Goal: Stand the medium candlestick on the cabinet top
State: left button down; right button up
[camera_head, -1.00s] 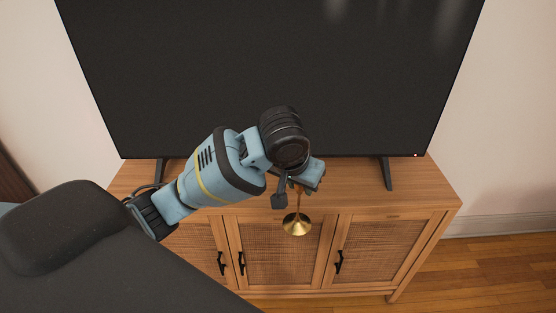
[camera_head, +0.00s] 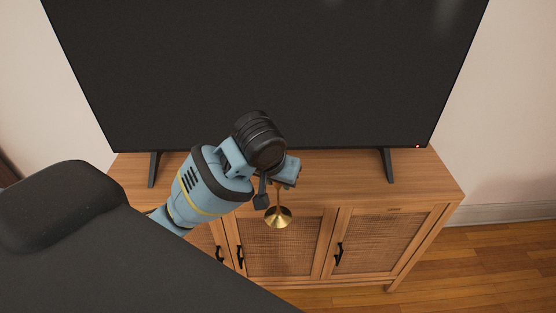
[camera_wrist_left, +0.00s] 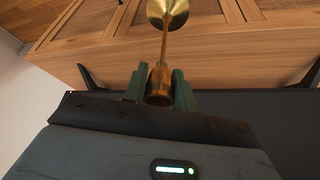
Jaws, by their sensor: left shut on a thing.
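The medium candlestick (camera_head: 278,216) is brass-coloured with a round flared base and a thin stem. My left gripper (camera_head: 279,181) is shut on its upper end, and the base hangs below the gripper. In the left wrist view the candlestick's cup (camera_wrist_left: 160,83) sits between the two dark green fingers of the left gripper (camera_wrist_left: 160,87). In the head view the base shows in front of the cabinet's door fronts, near the front edge of the cabinet top (camera_head: 340,178). My right gripper is not in view.
A large dark TV (camera_head: 270,70) stands at the back of the cabinet top on two feet, one being the right foot (camera_head: 387,166). The cabinet top is bare in front of the TV and to the right. Wooden floor (camera_head: 480,250) lies to the right.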

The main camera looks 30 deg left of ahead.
pick_arm(q)
jog(key=shift+s+a+f, duration=0.15)
jog(key=shift+s+a, duration=0.05)
jog(key=shift+a, duration=0.1)
jog(key=shift+w, duration=0.1)
jog(key=shift+w+a, duration=0.2)
jog(key=shift+w, duration=0.3)
jog(key=w+a+f, duration=0.5)
jog(key=w+a, duration=0.3)
jog(key=w, duration=0.4)
jog(key=shift+a, duration=0.4)
jog(key=shift+f, duration=0.1)
jog(key=c, duration=1.1)
grip_release()
jog(key=shift+f, duration=0.15)
